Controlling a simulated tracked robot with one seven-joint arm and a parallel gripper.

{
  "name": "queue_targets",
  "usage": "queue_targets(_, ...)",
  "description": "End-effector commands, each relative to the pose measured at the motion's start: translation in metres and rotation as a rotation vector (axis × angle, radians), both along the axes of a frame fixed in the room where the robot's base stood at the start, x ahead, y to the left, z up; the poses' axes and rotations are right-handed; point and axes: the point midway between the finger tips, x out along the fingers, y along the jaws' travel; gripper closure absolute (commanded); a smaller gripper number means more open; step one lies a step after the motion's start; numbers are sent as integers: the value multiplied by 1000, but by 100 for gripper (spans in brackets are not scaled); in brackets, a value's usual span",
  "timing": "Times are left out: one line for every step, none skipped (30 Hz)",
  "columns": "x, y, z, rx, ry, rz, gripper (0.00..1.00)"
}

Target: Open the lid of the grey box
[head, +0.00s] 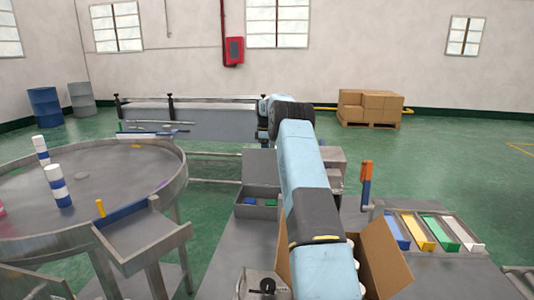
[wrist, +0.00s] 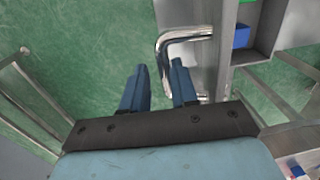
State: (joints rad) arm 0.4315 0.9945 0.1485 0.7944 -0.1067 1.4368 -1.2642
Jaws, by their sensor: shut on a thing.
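The grey box (head: 257,213) stands on the workbench, left of my arm in the head view. Its lid (head: 259,165) is raised at the far side, and the box is open, with a blue item and a green item inside. In the wrist view the lid (wrist: 207,62) carries a bent shiny metal handle (wrist: 184,34). My gripper (wrist: 159,66) is shut on this handle, whose bar runs between the two blue fingers. The fingers partly hide the bar.
A round metal table (head: 85,205) with striped cans stands left of the box. An open cardboard box (head: 385,262) is beside my arm. A tray with coloured strips (head: 431,232) and an orange-handled lever (head: 366,185) are to the right. A conveyor (head: 185,115) runs behind.

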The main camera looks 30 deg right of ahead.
Motion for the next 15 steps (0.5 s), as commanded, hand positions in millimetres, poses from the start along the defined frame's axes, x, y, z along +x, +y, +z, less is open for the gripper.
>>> queue_targets(3, -5, -2, -9, -15, -2, 100)
queue_targets(3, -5, -2, -9, -15, -3, 100)
queue_targets(3, -5, -3, -8, -14, -3, 100)
queue_targets(3, -5, -3, -8, -14, -3, 100)
queue_targets(3, -6, -3, -8, -14, -3, 100)
queue_targets(3, -6, -3, -8, -14, -3, 100)
queue_targets(3, -6, -3, -8, -14, -3, 100)
queue_targets(3, -6, -3, -8, -14, -4, 100)
queue_targets(3, -6, -3, -8, -14, -4, 100)
queue_targets(3, -6, -3, -8, -13, -4, 100)
queue_targets(3, -6, -3, -8, -13, -4, 100)
queue_targets(3, -7, -3, -8, -13, -4, 100)
queue_targets(3, -7, -4, -7, -12, -4, 67)
queue_targets(3, -7, -4, -7, -12, -5, 64)
queue_targets(3, -7, -4, -6, -11, -5, 61)
